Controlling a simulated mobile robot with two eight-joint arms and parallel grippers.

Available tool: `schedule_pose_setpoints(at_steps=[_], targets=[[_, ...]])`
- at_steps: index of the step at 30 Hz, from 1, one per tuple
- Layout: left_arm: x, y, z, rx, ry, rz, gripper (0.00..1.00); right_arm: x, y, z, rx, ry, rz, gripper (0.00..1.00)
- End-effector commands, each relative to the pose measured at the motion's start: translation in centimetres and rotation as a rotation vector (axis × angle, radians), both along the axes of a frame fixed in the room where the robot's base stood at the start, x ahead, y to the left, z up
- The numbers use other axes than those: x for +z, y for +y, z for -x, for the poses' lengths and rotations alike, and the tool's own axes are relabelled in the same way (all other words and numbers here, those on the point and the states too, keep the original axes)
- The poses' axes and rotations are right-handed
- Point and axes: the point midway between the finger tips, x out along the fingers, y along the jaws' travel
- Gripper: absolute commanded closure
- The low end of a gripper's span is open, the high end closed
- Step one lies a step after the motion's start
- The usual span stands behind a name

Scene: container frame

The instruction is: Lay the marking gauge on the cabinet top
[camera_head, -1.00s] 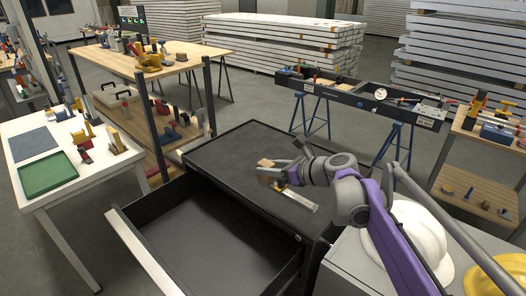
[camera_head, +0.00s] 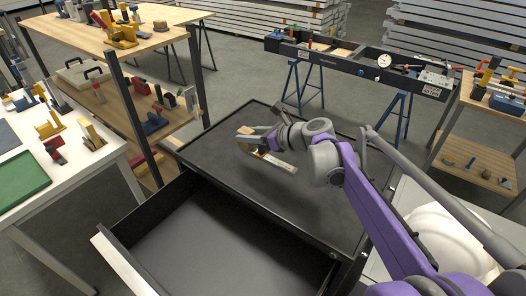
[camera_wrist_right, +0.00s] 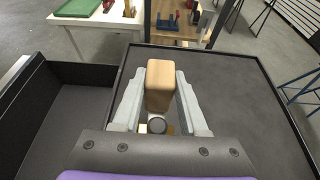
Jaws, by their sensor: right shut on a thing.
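My right gripper (camera_head: 250,136) is over the black cabinet top (camera_head: 215,150) and shut on a wooden block, which I take to be the marking gauge (camera_head: 245,130). In the right wrist view the light brown block (camera_wrist_right: 167,85) sits between the two grey fingers (camera_wrist_right: 160,100), with brass-coloured bits and a round grey end below it. A pale metal bar (camera_head: 280,164) shows beside the gripper in the head view. I cannot tell whether it belongs to the gauge, or whether the gauge touches the top. My left gripper is not in view.
The cabinet's drawer (camera_head: 205,240) is pulled open and looks empty. The cabinet top around the gripper is otherwise clear. A white table (camera_head: 105,165) with a green tray (camera_head: 22,180) stands at the left. A white helmet (camera_head: 430,240) lies at the right.

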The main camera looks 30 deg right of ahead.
Motion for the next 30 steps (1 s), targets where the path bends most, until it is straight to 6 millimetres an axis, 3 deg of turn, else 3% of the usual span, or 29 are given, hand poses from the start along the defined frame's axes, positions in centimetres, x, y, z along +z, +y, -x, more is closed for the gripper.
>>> schedule_pose_setpoints(at_steps=[3,15,28,29,30], targets=[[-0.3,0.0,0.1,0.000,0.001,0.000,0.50,-2.2,0.0,0.0,0.000,0.000,-0.001,1.00],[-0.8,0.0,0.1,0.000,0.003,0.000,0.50,-6.8,0.0,-0.1,0.001,0.000,-0.002,1.00],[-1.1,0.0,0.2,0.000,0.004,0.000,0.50,-7.5,0.0,0.0,0.000,0.000,-0.001,1.00],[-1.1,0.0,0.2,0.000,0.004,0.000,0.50,-7.5,0.0,0.0,0.000,0.000,0.000,0.54],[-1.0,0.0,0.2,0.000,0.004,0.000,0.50,-7.4,0.0,0.0,0.000,0.000,0.000,0.47]])
